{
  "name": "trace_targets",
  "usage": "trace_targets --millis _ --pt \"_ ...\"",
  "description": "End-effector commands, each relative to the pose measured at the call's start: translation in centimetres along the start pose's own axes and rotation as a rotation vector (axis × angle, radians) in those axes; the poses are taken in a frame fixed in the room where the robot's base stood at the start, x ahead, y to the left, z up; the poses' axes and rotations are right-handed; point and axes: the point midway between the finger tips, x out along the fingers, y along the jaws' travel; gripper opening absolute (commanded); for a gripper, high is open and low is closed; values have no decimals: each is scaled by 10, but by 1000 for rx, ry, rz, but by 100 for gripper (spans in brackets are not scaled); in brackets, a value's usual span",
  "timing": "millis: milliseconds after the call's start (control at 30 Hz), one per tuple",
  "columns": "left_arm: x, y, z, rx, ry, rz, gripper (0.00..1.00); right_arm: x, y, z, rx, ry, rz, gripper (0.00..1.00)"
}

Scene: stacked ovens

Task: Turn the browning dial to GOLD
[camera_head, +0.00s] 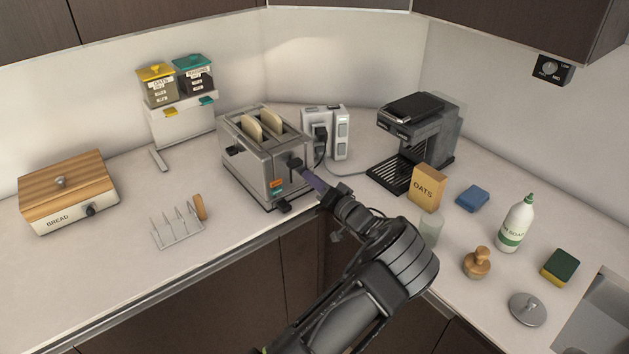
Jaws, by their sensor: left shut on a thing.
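The silver toaster (246,170) stands on the counter with two slices of bread (261,125) in its top slots. My right gripper is not in view.
A toast rack (176,230) and bread box (66,191) are at left. A socket block (340,132) stands behind the toaster.

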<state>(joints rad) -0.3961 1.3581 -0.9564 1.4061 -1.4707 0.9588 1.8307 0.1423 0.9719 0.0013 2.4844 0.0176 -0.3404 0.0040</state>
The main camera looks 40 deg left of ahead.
Motion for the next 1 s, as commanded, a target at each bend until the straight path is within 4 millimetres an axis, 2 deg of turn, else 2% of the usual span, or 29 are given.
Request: trace_targets --millis 133,633,1000 --pt "0 0 0 0 0 1 0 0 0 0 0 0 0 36" --pt "0 1 1 28 -1 2 0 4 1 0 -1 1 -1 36" --pt "0 4 3 218 -5 6 0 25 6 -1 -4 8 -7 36"
